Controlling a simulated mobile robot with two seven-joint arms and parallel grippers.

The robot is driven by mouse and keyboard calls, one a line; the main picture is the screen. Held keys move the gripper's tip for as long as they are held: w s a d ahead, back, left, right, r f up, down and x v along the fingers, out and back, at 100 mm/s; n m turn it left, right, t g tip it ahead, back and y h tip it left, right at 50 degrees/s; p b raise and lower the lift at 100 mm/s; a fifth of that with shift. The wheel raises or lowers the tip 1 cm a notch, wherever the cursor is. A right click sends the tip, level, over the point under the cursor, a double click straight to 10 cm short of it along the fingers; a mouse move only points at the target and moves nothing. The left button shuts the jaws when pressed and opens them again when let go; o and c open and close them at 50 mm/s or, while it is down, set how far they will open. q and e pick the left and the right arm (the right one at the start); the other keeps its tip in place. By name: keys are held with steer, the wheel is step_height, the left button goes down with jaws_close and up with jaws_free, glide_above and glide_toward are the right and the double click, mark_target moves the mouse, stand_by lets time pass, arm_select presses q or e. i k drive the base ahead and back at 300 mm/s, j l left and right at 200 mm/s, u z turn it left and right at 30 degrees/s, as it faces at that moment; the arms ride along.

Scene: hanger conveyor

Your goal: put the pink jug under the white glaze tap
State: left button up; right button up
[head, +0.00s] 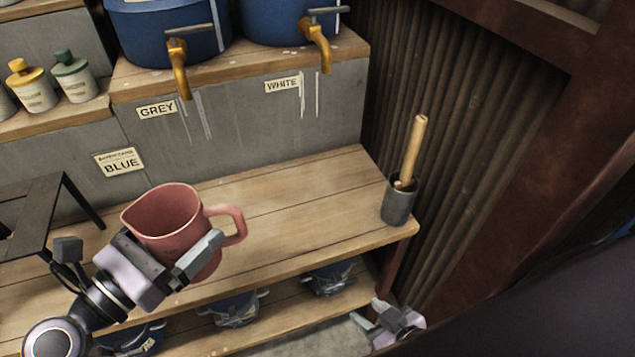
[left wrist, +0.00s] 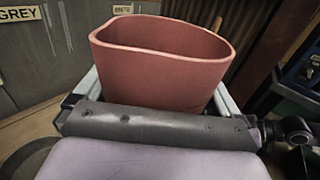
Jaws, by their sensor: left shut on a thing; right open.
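The pink jug (head: 168,217) is upright in my left gripper (head: 172,262), its handle pointing right. The gripper is shut around the jug's body, and its fingers show on both sides of the jug (left wrist: 160,75) in the left wrist view. In the head view the jug appears in front of the wooden shelf, left of and nearer than the white glaze tap (head: 318,45). That brass tap is on the right blue tub, above the WHITE label (head: 283,85). My right gripper (head: 392,322) is open and empty at the lower right, below the shelf's front edge.
A grey glaze tap (head: 178,70) is left of the white one. A grey pot (head: 398,203) with wooden sticks stands at the shelf's right end. A dark metal stand (head: 32,215) is at left. The wooden shelf (head: 300,205) below the WHITE label is clear.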

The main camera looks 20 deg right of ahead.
mark_target(332, 171)
steer(key=j+z, duration=0.1)
steer(key=z, duration=0.3)
steer(key=j+z, duration=0.1)
steer(key=z, duration=0.25)
steer(key=j+z, duration=0.1)
steer(key=z, duration=0.3)
steer(key=j+z, duration=0.1)
steer(key=z, duration=0.3)
steer(key=i, duration=0.45)
steer(key=z, duration=0.05)
